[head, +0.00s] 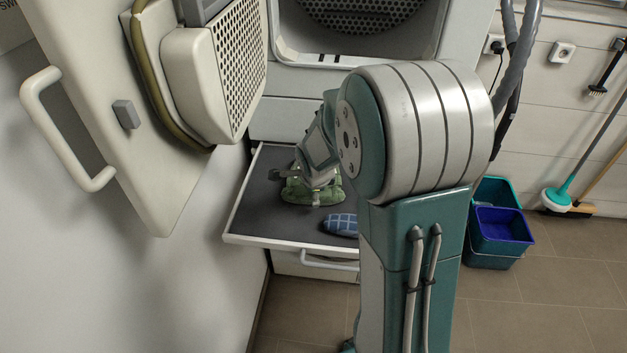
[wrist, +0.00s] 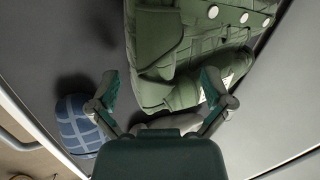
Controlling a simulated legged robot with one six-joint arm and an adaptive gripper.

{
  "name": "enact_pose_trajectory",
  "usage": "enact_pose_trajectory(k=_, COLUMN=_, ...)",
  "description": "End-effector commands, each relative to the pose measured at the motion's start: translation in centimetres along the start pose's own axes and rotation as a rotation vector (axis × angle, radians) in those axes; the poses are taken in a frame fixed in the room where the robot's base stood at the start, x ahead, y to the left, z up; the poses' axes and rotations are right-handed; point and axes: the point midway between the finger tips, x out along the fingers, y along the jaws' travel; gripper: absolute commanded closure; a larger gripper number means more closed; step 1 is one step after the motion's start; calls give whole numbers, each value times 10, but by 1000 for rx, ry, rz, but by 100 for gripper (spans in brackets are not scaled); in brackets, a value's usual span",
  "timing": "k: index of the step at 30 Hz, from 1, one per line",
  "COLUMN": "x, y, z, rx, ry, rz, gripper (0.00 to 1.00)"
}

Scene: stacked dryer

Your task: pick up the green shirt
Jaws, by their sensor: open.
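The green shirt (head: 312,192) lies bunched on a dark pull-out shelf (head: 262,215) below the dryer opening. It fills the upper middle of the wrist view (wrist: 185,60), with pale round buttons along its top right. My gripper (wrist: 160,88) is open, its two fingers spread at the near edge of the shirt. The right finger overlaps the shirt in the picture, and the left finger is beside its left edge. I cannot tell whether either touches it. In the head view my arm hides part of the shelf and the gripper is hard to make out.
A blue checked cloth (head: 341,225) lies on the shelf near its front; it shows left of my gripper in the wrist view (wrist: 78,122). The dryer door (head: 110,110) hangs open at left. Blue and green buckets (head: 503,228) stand on the floor at right.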

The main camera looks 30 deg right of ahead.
Motion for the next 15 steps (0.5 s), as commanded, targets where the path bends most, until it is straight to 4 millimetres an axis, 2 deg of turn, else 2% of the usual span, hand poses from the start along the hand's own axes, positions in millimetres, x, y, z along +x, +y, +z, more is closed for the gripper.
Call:
enact_pose_trajectory(k=1, x=9, y=1, z=0, rx=0, ry=1, rz=4, gripper=0)
enact_pose_trajectory(k=4, x=19, y=0, z=-1, rx=1, ry=0, rz=2, gripper=0)
enact_pose_trajectory(k=13, x=24, y=0, z=0, rx=0, ry=0, rz=-1, gripper=0)
enact_pose_trajectory(k=14, x=24, y=0, z=0, rx=0, ry=0, rz=-1, gripper=9)
enact_pose_trajectory(k=15, x=24, y=0, z=0, rx=0, ry=0, rz=-1, gripper=27)
